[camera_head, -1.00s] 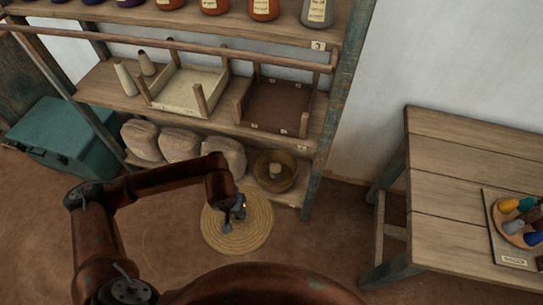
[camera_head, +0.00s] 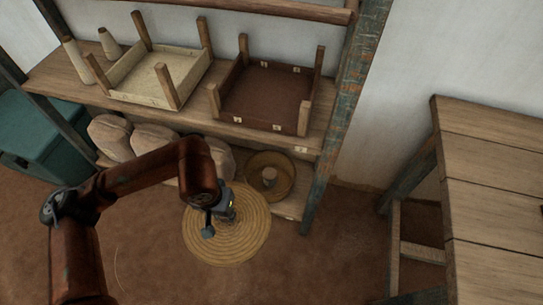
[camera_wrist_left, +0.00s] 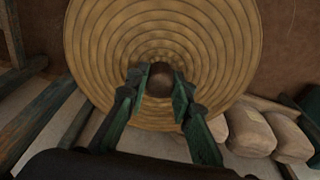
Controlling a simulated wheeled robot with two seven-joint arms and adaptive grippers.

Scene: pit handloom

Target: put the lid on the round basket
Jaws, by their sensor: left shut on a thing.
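The lid (camera_head: 241,247) is a wide, tan disc of coiled rings. My left gripper (camera_head: 222,216) is over its middle and shut on its dark knob, which shows between the fingers in the left wrist view (camera_wrist_left: 160,82). The lid's ringed face fills much of that view (camera_wrist_left: 225,40). The round basket (camera_head: 289,180) stands open on the lowest shelf, up and right of the lid in the head view, with a pale small thing (camera_head: 269,176) inside. The lid is apart from the basket, to its front left. My right gripper is not in view.
Several pale sacks (camera_head: 111,135) sit left of the basket. The shelf above holds a cream tray (camera_head: 150,82), a brown tray (camera_head: 268,95) and cones (camera_head: 109,43). A shelf post (camera_head: 345,110) rises right of the basket. A wooden table (camera_head: 490,180) stands at right.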

